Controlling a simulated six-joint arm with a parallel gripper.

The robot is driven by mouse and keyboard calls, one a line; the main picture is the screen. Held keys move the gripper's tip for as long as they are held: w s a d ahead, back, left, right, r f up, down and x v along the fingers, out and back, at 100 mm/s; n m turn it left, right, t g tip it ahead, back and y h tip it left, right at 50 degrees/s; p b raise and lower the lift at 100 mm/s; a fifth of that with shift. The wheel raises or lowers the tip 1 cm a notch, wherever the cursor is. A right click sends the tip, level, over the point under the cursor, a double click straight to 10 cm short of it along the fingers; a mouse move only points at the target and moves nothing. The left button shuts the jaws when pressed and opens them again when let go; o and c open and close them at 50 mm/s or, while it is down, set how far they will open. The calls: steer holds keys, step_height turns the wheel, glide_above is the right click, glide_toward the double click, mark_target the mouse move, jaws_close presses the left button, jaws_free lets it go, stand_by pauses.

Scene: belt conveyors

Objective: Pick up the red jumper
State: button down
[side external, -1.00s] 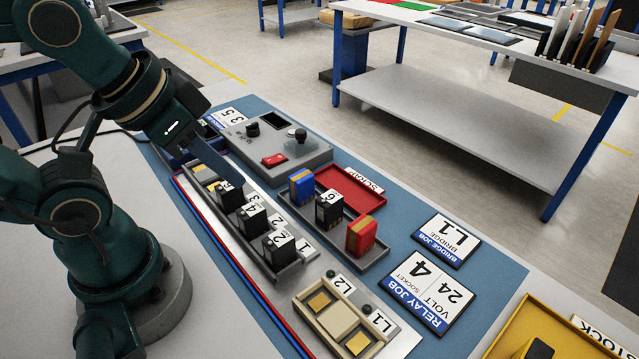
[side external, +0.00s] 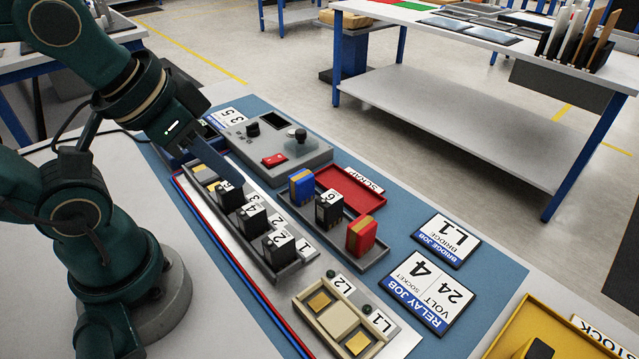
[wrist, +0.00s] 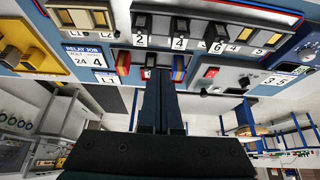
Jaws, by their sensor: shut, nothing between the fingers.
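The red jumper (side external: 359,238), a red block with a yellow stripe, stands upright at the near end of a grey tray in the side view. In the wrist view the red jumper (wrist: 123,63) is left of my fingertips. My gripper (side external: 240,181) is shut and empty, its fingers sloping down over the far end of the relay socket row, well apart from the jumper. In the wrist view my gripper (wrist: 161,75) shows as two dark fingers pressed together.
A blue jumper (side external: 302,188) and a black relay marked 6 (side external: 328,209) share the jumper's tray. Several black relays (side external: 279,248) stand in the socket row. A grey control box (side external: 270,140), red scrap tray (side external: 340,184) and yellow stock bin (side external: 500,345) are around. Job cards lie flat to the right.

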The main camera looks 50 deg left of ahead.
steer(key=c, duration=1.5)
jaws_free()
steer(key=shift+c, duration=0.2)
steer(key=o, duration=1.1)
steer(key=w+d+r+n, duration=0.1)
steer(key=w+r, duration=0.3)
steer(key=w, duration=0.1)
steer(key=g, duration=0.5)
glide_above(363, 224)
steer(key=a, duration=0.1)
steer(key=f, duration=0.8)
steer(key=shift+w+f, duration=0.1)
steer(key=shift+w, duration=0.2)
steer(key=shift+m+g, duration=0.3)
steer(key=f, duration=0.5)
steer(key=d+f, duration=0.1)
steer(key=f, duration=0.1)
steer(key=shift+s+f, duration=0.3)
steer(key=shift+s, duration=0.05)
steer(key=shift+f, duration=0.55)
